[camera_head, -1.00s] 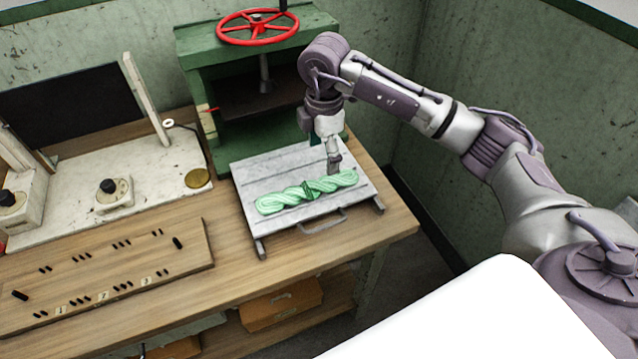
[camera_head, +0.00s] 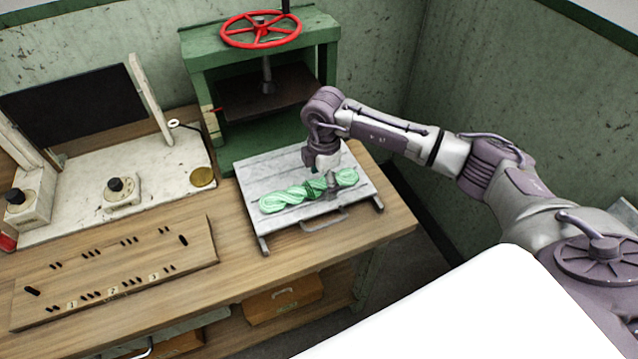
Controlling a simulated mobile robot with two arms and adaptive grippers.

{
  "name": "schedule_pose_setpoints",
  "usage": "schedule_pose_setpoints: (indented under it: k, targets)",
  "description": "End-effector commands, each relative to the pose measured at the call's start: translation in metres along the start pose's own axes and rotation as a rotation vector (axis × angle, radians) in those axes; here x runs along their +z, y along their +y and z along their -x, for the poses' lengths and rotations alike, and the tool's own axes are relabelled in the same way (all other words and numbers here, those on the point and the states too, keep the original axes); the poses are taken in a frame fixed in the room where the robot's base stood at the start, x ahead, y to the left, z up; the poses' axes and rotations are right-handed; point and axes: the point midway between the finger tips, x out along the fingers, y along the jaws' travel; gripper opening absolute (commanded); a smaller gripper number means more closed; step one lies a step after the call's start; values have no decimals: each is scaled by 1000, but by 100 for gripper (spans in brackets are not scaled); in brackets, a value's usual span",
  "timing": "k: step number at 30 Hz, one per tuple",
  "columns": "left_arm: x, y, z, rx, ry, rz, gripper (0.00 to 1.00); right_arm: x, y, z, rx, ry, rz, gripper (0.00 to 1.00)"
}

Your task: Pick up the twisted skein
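The twisted skein (camera_head: 285,199) is pale green with a darker green band at its middle. It lies across a grey metal tray (camera_head: 262,172) with a front handle, on the wooden table. My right gripper (camera_head: 332,190) points down at the skein, right of its middle, and hides a part of it. Its fingertips are at the skein's height, but they are too small and covered to tell whether they are open or shut on it. My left gripper is not in the picture.
A green press (camera_head: 205,90) with a red handwheel (camera_head: 261,30) stands right behind the tray. A white panel (camera_head: 160,190) with knobs and a wooden peg board (camera_head: 120,262) lie to the left. A wooden box (camera_head: 283,298) sits below the table.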

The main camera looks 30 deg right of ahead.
Motion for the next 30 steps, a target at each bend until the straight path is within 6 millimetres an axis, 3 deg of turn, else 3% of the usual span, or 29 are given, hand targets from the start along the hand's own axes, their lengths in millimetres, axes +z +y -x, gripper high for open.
schedule_pose_setpoints:
  k: [1,12,23,30]
  targets:
    - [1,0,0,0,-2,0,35,0,0,0,0,0,0,77]
    - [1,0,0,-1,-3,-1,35,0,0,1,0,0,0,18]
    - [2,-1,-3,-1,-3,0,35,0,0,6,1,1,0,18]
    - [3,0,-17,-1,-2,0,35,0,1,41,7,1,1,18]
